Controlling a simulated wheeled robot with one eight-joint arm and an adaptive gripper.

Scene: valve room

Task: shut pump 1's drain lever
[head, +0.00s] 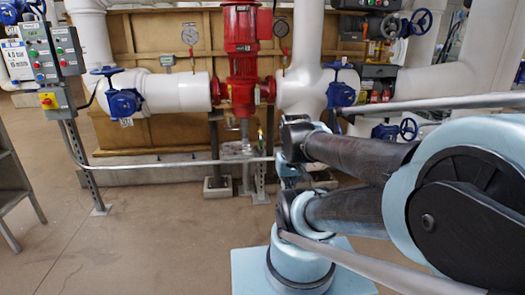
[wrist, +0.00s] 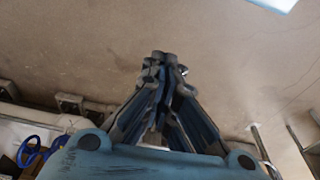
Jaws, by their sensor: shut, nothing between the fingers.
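The red pump (head: 241,60) stands upright in the white pipe run at the middle of the head view. Below it, a small yellow-green part (head: 261,137) shows near the drain pipework; it is too small to tell whether it is the drain lever or how it is turned. My gripper (wrist: 167,62) is shut and empty in the wrist view, with bare floor beyond its fingertips. In the head view, my arm comes in from the right and its end is near the pipework right of the pump's foot, partly hidden by my own links. No lever shows between the fingers.
Blue handwheel valves (head: 124,101) sit on the white pipe left and right of the pump. A thin grey rail (head: 170,163) crosses low in front. A control panel (head: 45,55) stands at left. A blue handwheel (wrist: 28,150) shows lower left in the wrist view. Floor at front left is clear.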

